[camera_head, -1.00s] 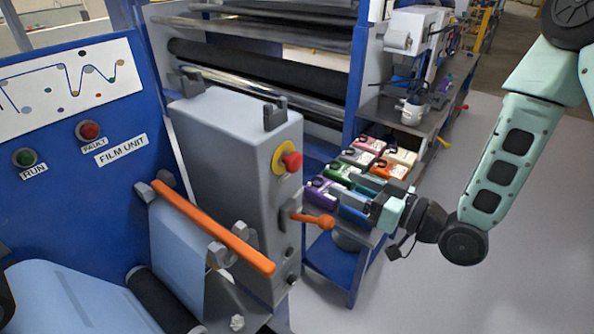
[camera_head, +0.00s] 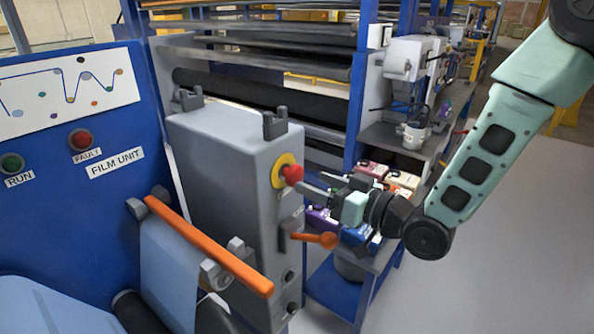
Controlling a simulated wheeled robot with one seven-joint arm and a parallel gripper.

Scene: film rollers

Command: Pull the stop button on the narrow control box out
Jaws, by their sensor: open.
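The narrow grey control box (camera_head: 222,190) stands left of centre. The stop button (camera_head: 293,174) is a red mushroom head on a yellow disc, on the upper part of the box's right-hand narrow face. My gripper (camera_head: 312,187) reaches in from the right, its fingers pointing left toward the button. It is open, and the fingertips are close to the red head at about its height or slightly below. I cannot tell whether they touch it. Nothing is held.
An orange-knobbed lever (camera_head: 325,240) sticks out below the button, under my gripper. An orange bar (camera_head: 207,243) runs in front of the box. Coloured containers (camera_head: 405,180) stand on the blue cart behind my gripper. Floor at right is clear.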

